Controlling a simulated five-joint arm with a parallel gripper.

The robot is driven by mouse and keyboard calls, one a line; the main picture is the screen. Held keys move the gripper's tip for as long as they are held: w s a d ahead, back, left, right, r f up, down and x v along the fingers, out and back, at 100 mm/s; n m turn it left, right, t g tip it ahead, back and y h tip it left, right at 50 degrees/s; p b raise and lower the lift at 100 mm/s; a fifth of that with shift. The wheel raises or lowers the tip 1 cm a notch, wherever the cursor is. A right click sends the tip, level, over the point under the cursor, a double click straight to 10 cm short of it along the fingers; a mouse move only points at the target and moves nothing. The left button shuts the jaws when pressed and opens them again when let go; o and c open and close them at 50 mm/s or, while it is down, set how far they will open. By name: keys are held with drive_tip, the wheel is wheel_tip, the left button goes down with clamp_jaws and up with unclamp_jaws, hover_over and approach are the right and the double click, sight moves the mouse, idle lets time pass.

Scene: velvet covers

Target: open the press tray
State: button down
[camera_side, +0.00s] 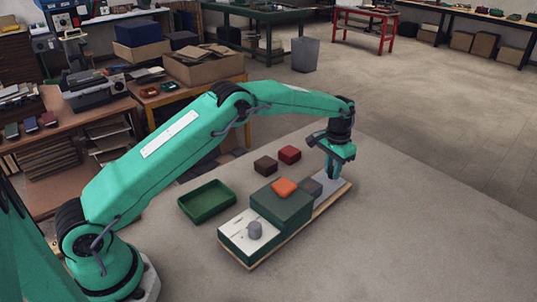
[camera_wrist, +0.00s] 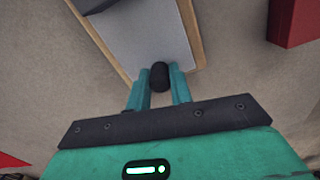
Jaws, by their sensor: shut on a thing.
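The press is a dark green box (camera_side: 280,208) on a long wooden base, with an orange cover (camera_side: 285,187) on top. At its front left end is a white panel (camera_side: 240,222) with a grey knob. A flat grey tray (camera_side: 337,184) lies along the base on the right; its pale surface also shows in the wrist view (camera_wrist: 150,38). My gripper (camera_side: 333,177) is at the tray's outer end. In the wrist view, my gripper (camera_wrist: 159,88) is shut on a black handle (camera_wrist: 160,74) at the end of the tray.
A red cover (camera_side: 290,155) and a brown cover (camera_side: 265,165) lie behind the press. An empty green bin (camera_side: 207,201) stands to the left. The table right of the press is clear.

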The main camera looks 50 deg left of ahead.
drive_tip(key=shift+r, duration=0.1)
drive_tip(key=c, duration=1.3)
unclamp_jaws()
drive_tip(key=shift+o, duration=0.2)
drive_tip(key=shift+r, duration=3.85)
